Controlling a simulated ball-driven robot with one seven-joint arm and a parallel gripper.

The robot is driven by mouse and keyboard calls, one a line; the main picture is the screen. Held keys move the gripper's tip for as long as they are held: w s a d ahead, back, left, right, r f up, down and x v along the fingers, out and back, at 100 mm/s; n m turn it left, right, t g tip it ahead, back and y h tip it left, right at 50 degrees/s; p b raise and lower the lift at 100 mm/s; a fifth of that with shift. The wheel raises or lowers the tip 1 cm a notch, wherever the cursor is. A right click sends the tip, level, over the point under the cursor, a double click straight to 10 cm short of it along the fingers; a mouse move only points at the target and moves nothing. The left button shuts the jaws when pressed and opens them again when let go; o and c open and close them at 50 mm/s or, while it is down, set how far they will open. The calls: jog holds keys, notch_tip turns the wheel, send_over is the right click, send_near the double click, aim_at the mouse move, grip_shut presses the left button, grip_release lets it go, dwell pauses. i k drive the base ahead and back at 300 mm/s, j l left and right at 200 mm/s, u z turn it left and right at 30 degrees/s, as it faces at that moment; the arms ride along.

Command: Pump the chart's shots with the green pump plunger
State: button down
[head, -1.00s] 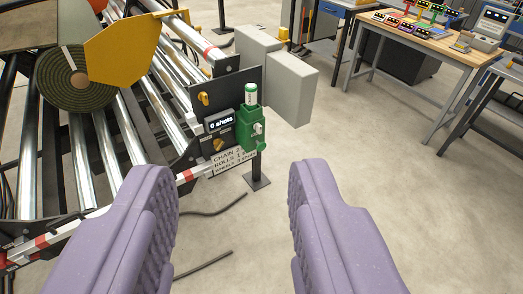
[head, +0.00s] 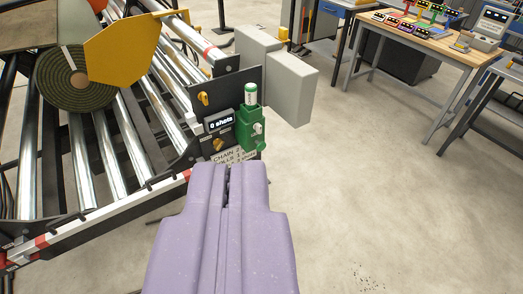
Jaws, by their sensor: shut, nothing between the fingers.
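The green pump (head: 250,131) is fixed at the front corner of the roller machine. Its plunger (head: 250,95), white-topped with a green band, stands upright above the body. The small display (head: 220,121) beside it reads "0 shots". The white chart (head: 235,155) below has lines starting "CHAIN" and "ROLLS"; its lower part is partly hidden by my fingers. My gripper (head: 228,172) is shut and empty, with its purple fingers together, in front of and below the pump. It appears apart from the plunger.
A turf roll (head: 75,79) lies on the steel rollers at left, by a yellow plate (head: 123,50). Grey boxes (head: 290,86) stand right of the pump. A workbench (head: 440,40) with colored devices is at back right. The floor at right is clear.

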aim_at(260, 146)
jog(key=i+l, duration=0.25)
jog(key=i, duration=0.25)
jog(key=i+l, duration=0.25)
jog(key=i, duration=0.25)
jog(key=i+l+z, duration=0.1)
jog(key=i+l, duration=0.2)
jog(key=i, duration=0.2)
jog(key=i+l, duration=0.2)
jog(key=i, duration=0.3)
